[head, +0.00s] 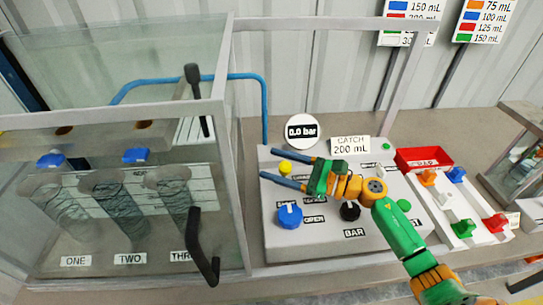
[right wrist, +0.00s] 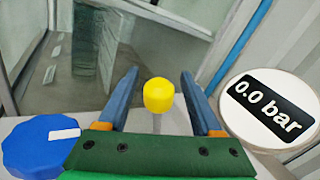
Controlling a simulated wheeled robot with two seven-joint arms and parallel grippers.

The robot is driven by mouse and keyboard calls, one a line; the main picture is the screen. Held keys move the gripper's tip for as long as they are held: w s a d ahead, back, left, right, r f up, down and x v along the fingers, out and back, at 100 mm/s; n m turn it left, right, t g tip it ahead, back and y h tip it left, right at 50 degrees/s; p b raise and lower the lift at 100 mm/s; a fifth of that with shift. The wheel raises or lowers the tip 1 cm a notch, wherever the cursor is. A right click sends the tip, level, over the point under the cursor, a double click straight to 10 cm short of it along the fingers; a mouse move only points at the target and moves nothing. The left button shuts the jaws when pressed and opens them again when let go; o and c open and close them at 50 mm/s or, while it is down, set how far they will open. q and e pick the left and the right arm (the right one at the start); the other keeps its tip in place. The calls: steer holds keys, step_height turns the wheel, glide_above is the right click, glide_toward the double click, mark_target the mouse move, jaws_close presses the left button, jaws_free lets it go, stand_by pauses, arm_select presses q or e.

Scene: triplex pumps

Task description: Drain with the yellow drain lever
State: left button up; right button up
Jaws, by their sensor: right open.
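The yellow drain lever (head: 285,167) stands at the back left of the grey control panel (head: 272,243). In the right wrist view its yellow knob (right wrist: 158,95) sits on a thin stem. My right gripper (head: 289,172) is open over the panel's left part. In the right wrist view its two blue fingers stand on either side of the yellow knob, with gaps showing on both sides. My left gripper is not in view.
A blue knob (head: 290,215) is in front of the lever, and a gauge reading 0.0 bar (head: 301,131) stands behind. A clear tank (head: 120,200) with a black handle (head: 203,250) is at the left. A red tray (head: 424,160) and colored valves are at the right.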

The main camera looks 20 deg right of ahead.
steer(key=shift+w+a, duration=0.35)
steer(key=shift+a, duration=0.25)
jaws_close()
steer(key=shift+w, duration=0.1)
stand_by(1.0)
